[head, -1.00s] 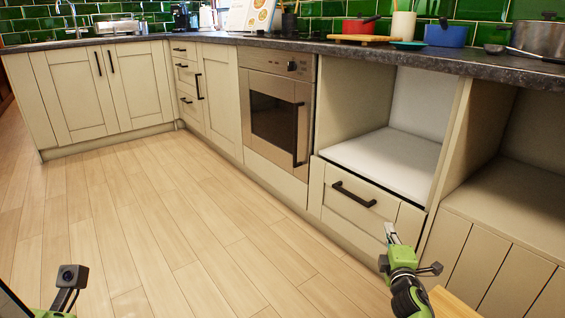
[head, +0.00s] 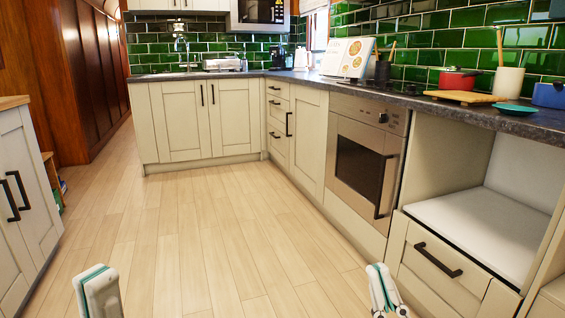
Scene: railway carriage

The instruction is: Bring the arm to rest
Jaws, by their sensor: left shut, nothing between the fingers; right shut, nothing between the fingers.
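My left gripper (head: 98,288) shows at the bottom edge on the left, pale with a green stripe, over the wooden floor. It is shut and empty. My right gripper (head: 380,285) shows at the bottom edge right of the middle, pale and green, in front of the oven cabinets and apart from them. It is also shut and empty. Most of both arms is below the picture.
Open wooden floor (head: 205,235) lies ahead. Cream cabinets (head: 180,120) stand at the back, with an oven (head: 362,160) and an open niche (head: 480,225) on the right. Another cabinet (head: 20,200) stands at the left. A worktop (head: 420,98) holds a red pot (head: 457,82).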

